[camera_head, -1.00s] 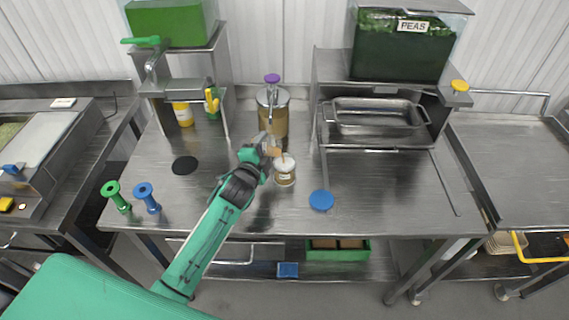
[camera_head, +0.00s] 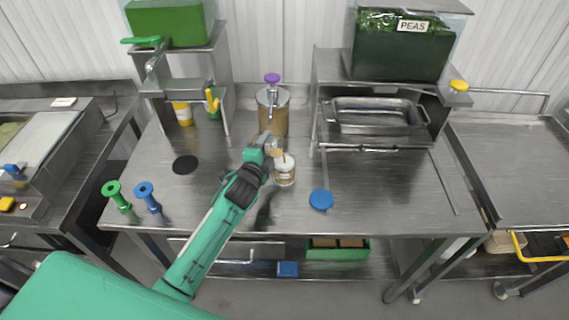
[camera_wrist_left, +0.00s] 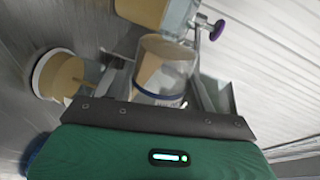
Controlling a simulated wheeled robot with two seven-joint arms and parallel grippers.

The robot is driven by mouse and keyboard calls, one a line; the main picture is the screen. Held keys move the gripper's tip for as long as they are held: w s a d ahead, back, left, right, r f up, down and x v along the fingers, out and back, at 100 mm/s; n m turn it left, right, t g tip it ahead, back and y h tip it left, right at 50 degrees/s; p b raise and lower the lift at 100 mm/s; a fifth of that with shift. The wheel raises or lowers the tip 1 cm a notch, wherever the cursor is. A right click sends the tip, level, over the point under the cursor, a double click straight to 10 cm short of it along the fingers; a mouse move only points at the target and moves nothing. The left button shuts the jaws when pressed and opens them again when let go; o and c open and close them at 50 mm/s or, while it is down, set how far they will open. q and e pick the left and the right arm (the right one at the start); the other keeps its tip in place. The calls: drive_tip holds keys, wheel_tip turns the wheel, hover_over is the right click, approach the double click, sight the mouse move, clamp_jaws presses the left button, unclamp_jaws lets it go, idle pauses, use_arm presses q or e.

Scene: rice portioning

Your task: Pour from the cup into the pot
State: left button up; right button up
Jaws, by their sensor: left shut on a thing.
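My left gripper (camera_head: 268,144) is shut on a clear cup, which shows best in the left wrist view (camera_wrist_left: 166,68). The cup has tan contents along one side and is tilted, with its mouth toward the pot in the head view. The pot (camera_head: 285,175) is a small clear jar with a pale rim, upright on the steel table just right of and below the gripper. In the left wrist view the pot (camera_wrist_left: 40,78) is at the left, with tan contents. A thin dark streak shows at its mouth; I cannot tell what it is. My right gripper is not in view.
A dispenser (camera_head: 272,115) with a purple knob stands close behind the cup. A blue disc (camera_head: 321,200) lies right of the pot and a black disc (camera_head: 185,165) lies to the left. A metal tray (camera_head: 374,116) sits on a stand at the right.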

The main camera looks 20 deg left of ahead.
use_arm(q)
drive_tip(key=shift+d+f+m, duration=0.15)
drive_tip(key=shift+f+m, duration=0.15)
drive_tip(key=shift+m, duration=0.3)
idle(0.3)
drive_tip(key=shift+d+r, duration=0.1)
drive_tip(key=shift+r, duration=0.05)
idle(0.4)
